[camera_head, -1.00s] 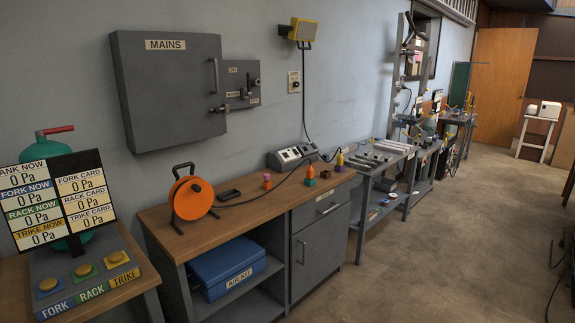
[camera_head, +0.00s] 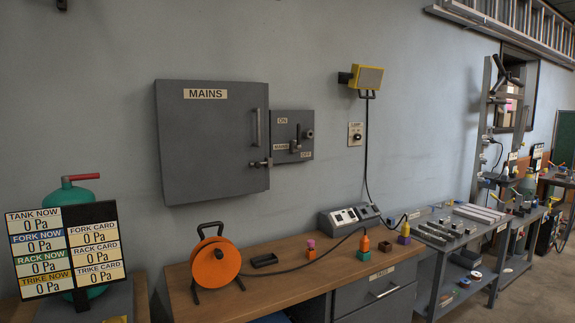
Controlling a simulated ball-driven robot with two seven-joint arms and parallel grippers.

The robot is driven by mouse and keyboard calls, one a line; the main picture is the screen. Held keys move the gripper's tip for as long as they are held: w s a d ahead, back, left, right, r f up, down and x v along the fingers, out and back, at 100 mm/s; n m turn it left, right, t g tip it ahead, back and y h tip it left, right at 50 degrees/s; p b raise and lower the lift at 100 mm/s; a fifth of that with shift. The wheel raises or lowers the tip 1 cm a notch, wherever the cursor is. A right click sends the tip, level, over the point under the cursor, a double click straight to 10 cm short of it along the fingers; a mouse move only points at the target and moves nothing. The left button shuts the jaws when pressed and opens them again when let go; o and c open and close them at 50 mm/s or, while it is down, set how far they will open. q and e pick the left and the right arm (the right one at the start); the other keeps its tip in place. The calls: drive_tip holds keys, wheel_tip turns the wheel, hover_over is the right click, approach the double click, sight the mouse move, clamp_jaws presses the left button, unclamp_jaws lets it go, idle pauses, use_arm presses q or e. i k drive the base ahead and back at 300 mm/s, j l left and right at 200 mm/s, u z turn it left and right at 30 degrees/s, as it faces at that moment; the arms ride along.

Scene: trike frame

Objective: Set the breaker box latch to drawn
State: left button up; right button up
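The breaker box is a grey wall cabinet (camera_head: 205,145) marked MAINS, with its door shut and a vertical bar handle (camera_head: 257,128) on the right side. The latch (camera_head: 260,163) is a small metal bolt low at the door's right edge, lying level and reaching toward the side panel. I cannot tell exactly how far it is slid. The side panel (camera_head: 308,125) has ON and OFF labels and a small lever (camera_head: 295,143). Neither of my grippers shows in this view.
A wooden bench (camera_head: 290,265) runs below the cabinet. It carries an orange cable reel (camera_head: 215,262), a black tray (camera_head: 264,260), a grey switch unit (camera_head: 350,217) and small coloured bottles. A pressure board (camera_head: 68,248) stands at the left. A yellow lamp (camera_head: 368,78) hangs on the wall.

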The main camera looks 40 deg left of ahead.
sight(258, 164)
drive_tip(key=i+l+u, duration=0.15)
drive_tip(key=u, duration=0.25)
drive_tip(key=l+u, duration=0.4)
drive_tip(key=i+l+u, duration=0.15)
drive_tip(key=u, duration=0.25)
drive_tip(key=k+l+u, duration=0.1)
drive_tip(key=u, duration=0.25)
drive_tip(key=k+l+u, duration=0.1)
drive_tip(key=l+u, duration=0.2)
drive_tip(key=i+l, duration=0.1)
drive_tip(key=i, duration=0.2)
drive_tip(key=i+l, duration=0.15)
drive_tip(key=i, duration=0.15)
